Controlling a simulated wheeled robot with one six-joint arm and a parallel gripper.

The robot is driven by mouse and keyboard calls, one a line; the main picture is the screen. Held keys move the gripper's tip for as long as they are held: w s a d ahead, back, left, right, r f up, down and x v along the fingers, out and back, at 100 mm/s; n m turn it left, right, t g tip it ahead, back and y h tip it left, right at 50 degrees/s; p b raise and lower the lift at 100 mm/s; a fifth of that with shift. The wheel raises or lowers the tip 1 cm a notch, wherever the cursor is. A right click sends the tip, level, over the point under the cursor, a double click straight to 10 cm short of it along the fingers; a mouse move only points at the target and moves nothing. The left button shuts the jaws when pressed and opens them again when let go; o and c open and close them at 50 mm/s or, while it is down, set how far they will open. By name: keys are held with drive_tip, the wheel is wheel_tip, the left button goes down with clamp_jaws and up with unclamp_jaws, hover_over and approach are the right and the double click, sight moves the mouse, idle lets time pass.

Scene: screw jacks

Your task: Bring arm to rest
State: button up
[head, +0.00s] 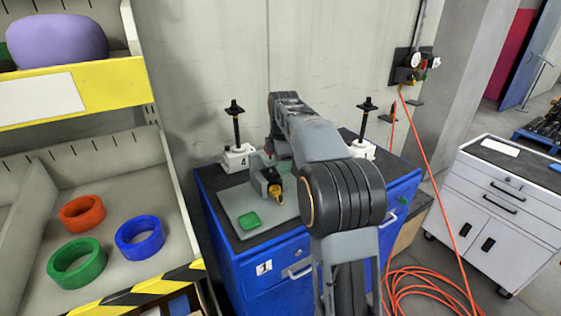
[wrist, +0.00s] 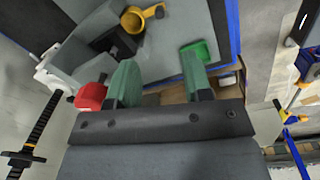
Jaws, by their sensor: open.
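My gripper (wrist: 158,64) is open in the wrist view, its two green fingers apart with nothing between them. In the head view my arm reaches over the blue cabinet (head: 238,275) and hides the gripper. A screw jack (head: 236,140) with a white base and black screw stands upright at the cabinet's back left. A second screw jack (head: 366,125) stands at the back right, its base partly behind my arm. A jack's black screw (wrist: 42,125) also shows at the left of the wrist view. A red part (wrist: 90,96) shows beside the left finger; I cannot tell what it belongs to.
A shelf rack (head: 140,175) with coloured rings stands left. An orange hose (head: 440,200) and white drawer cabinet (head: 515,215) are right.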

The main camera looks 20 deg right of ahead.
drive_tip(key=s+a+f+m+t, duration=0.1)
drive_tip(key=s+a+m, duration=0.2)
drive_tip(key=s+m, duration=0.2)
drive_tip(key=s+a+f+m+t, duration=0.1)
drive_tip(key=s+m, duration=0.4)
drive_tip(key=s, duration=0.6)
drive_tip(key=s+a+f+m+t, duration=0.2)
drive_tip(key=s+a+m, duration=0.3)
drive_tip(key=s, duration=0.3)
drive_tip(key=shift+s+a+f+m, duration=0.15)
drive_tip(key=shift+a+f+m, duration=0.25)
drive_tip(key=shift+f, duration=0.35)
